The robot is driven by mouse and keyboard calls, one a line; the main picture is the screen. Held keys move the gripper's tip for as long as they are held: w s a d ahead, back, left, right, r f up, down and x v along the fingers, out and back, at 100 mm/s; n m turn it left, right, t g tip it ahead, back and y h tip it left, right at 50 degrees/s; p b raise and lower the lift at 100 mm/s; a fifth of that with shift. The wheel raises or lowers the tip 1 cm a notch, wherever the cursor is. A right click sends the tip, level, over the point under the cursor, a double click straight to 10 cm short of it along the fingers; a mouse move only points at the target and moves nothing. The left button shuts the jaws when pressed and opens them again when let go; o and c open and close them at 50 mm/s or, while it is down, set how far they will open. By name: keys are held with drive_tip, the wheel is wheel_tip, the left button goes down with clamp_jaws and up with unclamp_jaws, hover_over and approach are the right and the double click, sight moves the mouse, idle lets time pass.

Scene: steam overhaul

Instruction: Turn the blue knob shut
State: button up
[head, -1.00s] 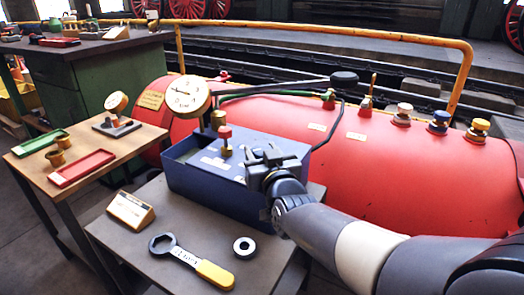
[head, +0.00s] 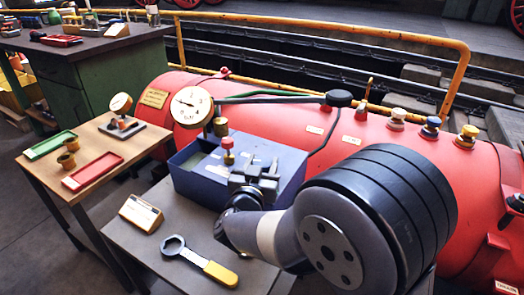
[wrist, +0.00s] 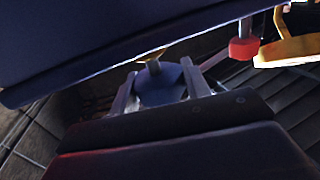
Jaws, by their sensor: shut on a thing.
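My gripper (head: 257,178) is at the right end of the blue box (head: 200,178), low over its top. In the wrist view its two fingers (wrist: 160,88) are closed on the sides of a dark blue knob (wrist: 160,90), with a small grey-brown stub at its far side. The knob is hidden by my gripper in the head view, and its turn position cannot be told.
A red-topped valve (head: 228,158) and a gauge (head: 191,106) stand left of my gripper. A black-ended lever (head: 338,98) reaches over the boiler (head: 280,112). A yellow-handled wrench (head: 195,260) and a sign block (head: 141,212) lie on the grey table. My arm covers the table's right side.

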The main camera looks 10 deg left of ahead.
drive_tip(key=m+g+h+p, duration=0.1)
drive_tip(key=m+h+p, duration=0.1)
drive_tip(key=h, duration=0.1)
drive_tip(key=m+g+h+p, duration=0.1)
drive_tip(key=m+h+p, duration=0.1)
drive_tip(key=h+p, duration=0.1)
drive_tip(key=shift+r+m+h, duration=0.1)
drive_tip(key=shift+m+h, duration=0.2)
drive_tip(key=shift+h, duration=0.3)
drive_tip(key=o, duration=1)
drive_tip(key=p+v, duration=0.2)
drive_tip(key=v, duration=0.8)
drive_tip(key=shift+s+a, duration=0.25)
drive_tip(key=shift+a, duration=0.1)
drive_tip(key=b+x, duration=0.2)
drive_tip(key=x, duration=0.9)
drive_tip(key=shift+s+d, duration=0.1)
drive_tip(key=shift+d, duration=0.05)
